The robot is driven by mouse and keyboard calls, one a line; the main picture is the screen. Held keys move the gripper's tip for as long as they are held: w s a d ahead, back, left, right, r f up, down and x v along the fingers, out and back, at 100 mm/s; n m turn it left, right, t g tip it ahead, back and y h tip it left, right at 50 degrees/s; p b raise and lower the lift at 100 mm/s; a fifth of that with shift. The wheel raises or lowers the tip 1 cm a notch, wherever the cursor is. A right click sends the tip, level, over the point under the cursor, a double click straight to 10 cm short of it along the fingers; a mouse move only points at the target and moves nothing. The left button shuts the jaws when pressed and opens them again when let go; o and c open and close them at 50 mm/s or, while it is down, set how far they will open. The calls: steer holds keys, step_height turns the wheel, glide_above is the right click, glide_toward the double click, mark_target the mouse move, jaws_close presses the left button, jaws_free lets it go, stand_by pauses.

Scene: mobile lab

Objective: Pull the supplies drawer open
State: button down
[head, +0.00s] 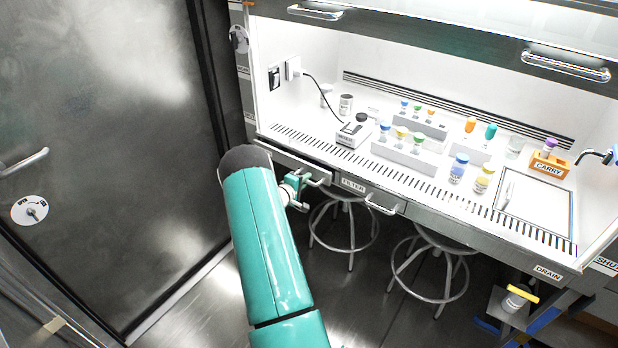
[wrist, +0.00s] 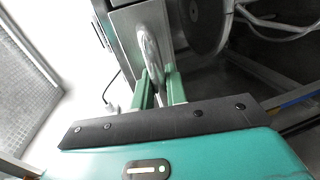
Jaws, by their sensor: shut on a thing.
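The supplies drawer (head: 326,185) is at the left end under the bench top, with a dark gap showing above its front; its label is hidden. In the wrist view, the grey drawer front (wrist: 128,32) carries a curved metal handle (wrist: 150,48). My gripper (head: 297,189) is at the drawer's front in the head view, partly hidden by my teal arm. In the wrist view, my gripper's green fingers (wrist: 160,88) are shut on the handle, one on each side of it.
A drawer labelled FILTER (head: 353,186) sits just right. Two round stools (head: 343,248) (head: 430,290) stand beneath the bench. Racks, vials and jars stand on the bench top (head: 345,160). A large metal door (head: 110,150) is at left; floor before it is clear.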

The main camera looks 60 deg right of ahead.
steer(key=f+v, duration=0.2)
steer(key=v, duration=0.7)
steer(key=f+v, duration=0.1)
steer(key=v, duration=0.8)
steer(key=shift+a+f, duration=0.35)
steer(key=shift+a, duration=0.15)
steer(key=shift+w, duration=0.15)
steer(key=c, duration=1.5)
jaws_free()
steer(key=v, duration=1.4)
